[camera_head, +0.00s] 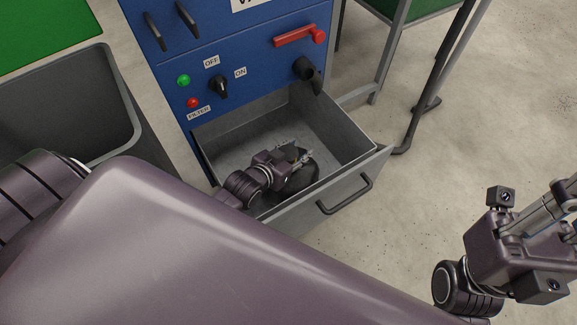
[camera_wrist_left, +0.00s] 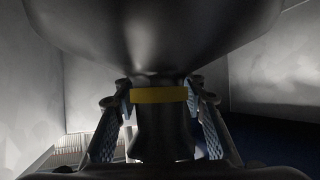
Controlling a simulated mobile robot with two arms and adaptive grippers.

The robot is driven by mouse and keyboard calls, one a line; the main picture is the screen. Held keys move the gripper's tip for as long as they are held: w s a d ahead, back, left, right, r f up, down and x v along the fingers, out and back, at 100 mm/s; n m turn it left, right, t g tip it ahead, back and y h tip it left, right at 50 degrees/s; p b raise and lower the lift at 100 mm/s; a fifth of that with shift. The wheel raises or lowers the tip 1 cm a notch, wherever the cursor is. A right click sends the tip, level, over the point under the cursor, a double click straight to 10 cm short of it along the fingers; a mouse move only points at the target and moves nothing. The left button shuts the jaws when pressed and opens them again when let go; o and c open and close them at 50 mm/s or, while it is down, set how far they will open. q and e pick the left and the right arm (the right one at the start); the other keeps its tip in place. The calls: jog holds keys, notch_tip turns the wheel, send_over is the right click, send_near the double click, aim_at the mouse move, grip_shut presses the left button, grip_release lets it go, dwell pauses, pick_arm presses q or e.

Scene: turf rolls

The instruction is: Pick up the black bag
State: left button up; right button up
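The black bag (camera_head: 302,178) lies in the open grey drawer (camera_head: 357,147), partly hidden by my left gripper. In the left wrist view the bag (camera_wrist_left: 155,35) fills the top, and its narrow neck (camera_wrist_left: 163,138) has a yellow band (camera_wrist_left: 158,95). My left gripper (camera_head: 302,158) is down inside the drawer. In the left wrist view its fingers (camera_wrist_left: 160,120) stand on both sides of the neck, seemingly with a small gap. My right gripper (camera_head: 550,205) is at the right edge, away from the drawer and partly cut off.
The drawer is pulled out of a blue machine (camera_head: 240,60) with knobs and a red handle (camera_head: 297,38). A grey bin (camera_head: 75,100) stands at the left. A table's metal legs (camera_head: 425,90) stand at the upper right. The floor (camera_head: 390,200) right of the drawer is clear.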

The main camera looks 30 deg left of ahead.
pick_arm(q)
grip_shut()
dwell(0.4)
jog(key=shift+w+r, duration=0.15)
jog(key=shift+r, duration=0.1)
